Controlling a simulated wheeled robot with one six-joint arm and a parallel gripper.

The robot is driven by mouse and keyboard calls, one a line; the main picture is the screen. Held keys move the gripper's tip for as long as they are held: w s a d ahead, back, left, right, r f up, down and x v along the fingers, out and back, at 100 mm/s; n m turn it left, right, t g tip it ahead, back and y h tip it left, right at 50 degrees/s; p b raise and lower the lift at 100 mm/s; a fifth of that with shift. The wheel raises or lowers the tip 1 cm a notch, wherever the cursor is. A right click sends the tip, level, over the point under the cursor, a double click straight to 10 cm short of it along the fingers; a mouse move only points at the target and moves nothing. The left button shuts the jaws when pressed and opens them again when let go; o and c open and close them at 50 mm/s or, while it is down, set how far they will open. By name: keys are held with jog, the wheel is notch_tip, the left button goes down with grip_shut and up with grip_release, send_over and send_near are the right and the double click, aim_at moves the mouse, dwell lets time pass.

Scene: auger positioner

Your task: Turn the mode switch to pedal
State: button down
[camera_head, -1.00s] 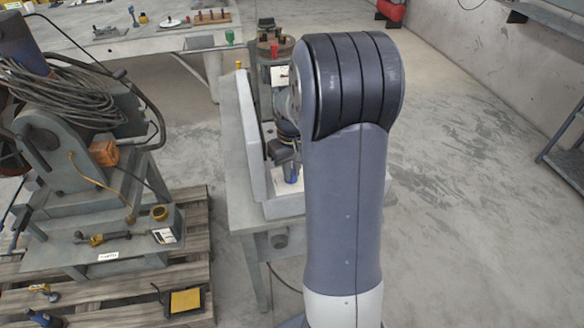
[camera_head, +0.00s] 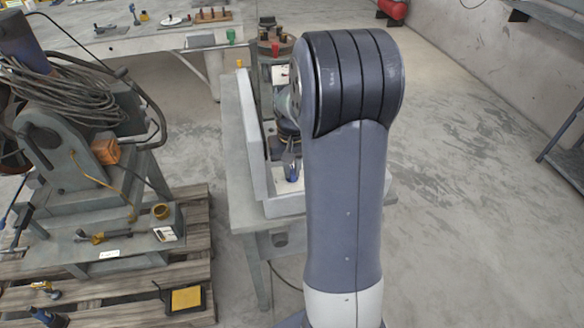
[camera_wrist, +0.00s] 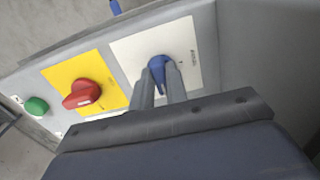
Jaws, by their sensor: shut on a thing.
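In the wrist view, the mode switch is a blue knob (camera_wrist: 159,70) on a white plate (camera_wrist: 186,41), set in a grey panel. My gripper (camera_wrist: 158,84) has its two grey fingers closed around the knob, one on each side. The lettering on the plate is too small to read, so I cannot tell which mode the knob points to. In the head view, my arm hides much of the work area. A small blue part (camera_head: 292,173) shows there over a white patch, just left of my arm.
Left of the switch in the wrist view are a red knob (camera_wrist: 82,94) on a yellow plate (camera_wrist: 62,76) and a green button (camera_wrist: 37,105). In the head view, a grey machine (camera_head: 75,175) stands on a wooden pallet (camera_head: 195,240) at left. Floor at right is clear.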

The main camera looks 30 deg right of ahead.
aim_at(292, 171)
jog(key=c, duration=1.4)
grip_release()
notch_tip(292, 171, up, 11)
jog(key=shift+f, duration=0.2)
notch_tip(292, 171, down, 11)
jog(key=shift+r, duration=0.15)
